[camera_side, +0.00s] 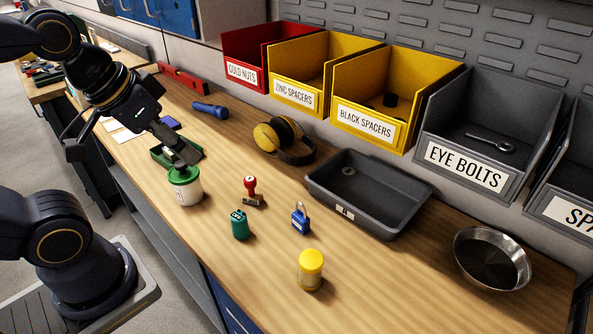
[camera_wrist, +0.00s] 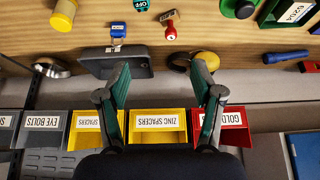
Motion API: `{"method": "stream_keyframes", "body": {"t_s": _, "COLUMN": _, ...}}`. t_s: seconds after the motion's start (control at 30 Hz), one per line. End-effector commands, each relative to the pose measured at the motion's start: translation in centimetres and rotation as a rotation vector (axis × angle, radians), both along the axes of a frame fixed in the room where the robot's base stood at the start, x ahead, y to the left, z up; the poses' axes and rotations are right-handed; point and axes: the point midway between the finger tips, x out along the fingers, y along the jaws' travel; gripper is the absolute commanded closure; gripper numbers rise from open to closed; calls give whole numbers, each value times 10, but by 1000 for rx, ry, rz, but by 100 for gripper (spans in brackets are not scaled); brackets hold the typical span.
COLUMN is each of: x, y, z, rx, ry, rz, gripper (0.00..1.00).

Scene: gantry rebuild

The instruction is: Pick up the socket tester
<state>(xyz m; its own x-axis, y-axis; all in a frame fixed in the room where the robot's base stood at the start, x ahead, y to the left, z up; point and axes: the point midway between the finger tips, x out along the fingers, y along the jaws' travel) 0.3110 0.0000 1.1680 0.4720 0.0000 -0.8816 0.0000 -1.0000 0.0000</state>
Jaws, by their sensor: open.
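The likely socket tester is a small teal block (camera_side: 240,224) with a dark label at its top, standing on the wooden bench in the middle front. In the wrist view, a teal piece marked OFF (camera_wrist: 141,5) shows at the top edge, partly cut off. My gripper (camera_wrist: 161,70) is open with nothing between its teal-padded fingers. In the side view my gripper is at the upper left, above the bench's left part and well apart from the teal block. The wrist view is upside down and faces the bins.
Near the block are a red-handled stamp (camera_side: 251,190), a blue padlock (camera_side: 300,220), a yellow-lidded jar (camera_side: 311,268) and a green-lidded tub (camera_side: 185,186). A grey tray (camera_side: 415,215), earmuffs (camera_side: 290,155) and a metal bowl (camera_side: 470,285) stand farther right. Labelled bins (camera_side: 465,175) line the back.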

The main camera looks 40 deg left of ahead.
Motion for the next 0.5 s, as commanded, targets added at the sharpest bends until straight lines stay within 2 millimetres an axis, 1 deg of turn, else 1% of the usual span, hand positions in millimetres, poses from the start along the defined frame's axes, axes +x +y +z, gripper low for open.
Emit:
{"method": "stream_keyframes", "body": {"t_s": 0.13, "x": 0, "y": 0, "z": 0, "rx": 10, "ry": 2, "rz": -19, "gripper": 34}}
{"method": "stream_keyframes", "body": {"t_s": 0.17, "x": -1, "y": 0, "z": 0, "rx": 19, "ry": 6, "rz": -36, "gripper": 34}}
{"method": "stream_keyframes", "body": {"t_s": 0.23, "x": 0, "y": -1, "z": 6, "rx": 56, "ry": 8, "rz": -105, "gripper": 34}}
{"method": "stream_keyframes", "body": {"t_s": 0.3, "x": 9, "y": -4, "z": 10, "rx": 110, "ry": 54, "rz": -217, "gripper": 34}}
{"method": "stream_keyframes", "body": {"t_s": 0.37, "x": 19, "y": -8, "z": 10, "rx": 146, "ry": 109, "rz": -307, "gripper": 34}}
{"method": "stream_keyframes", "body": {"t_s": 0.5, "x": 44, "y": -20, "z": -2, "rx": 192, "ry": 250, "rz": -499, "gripper": 34}}
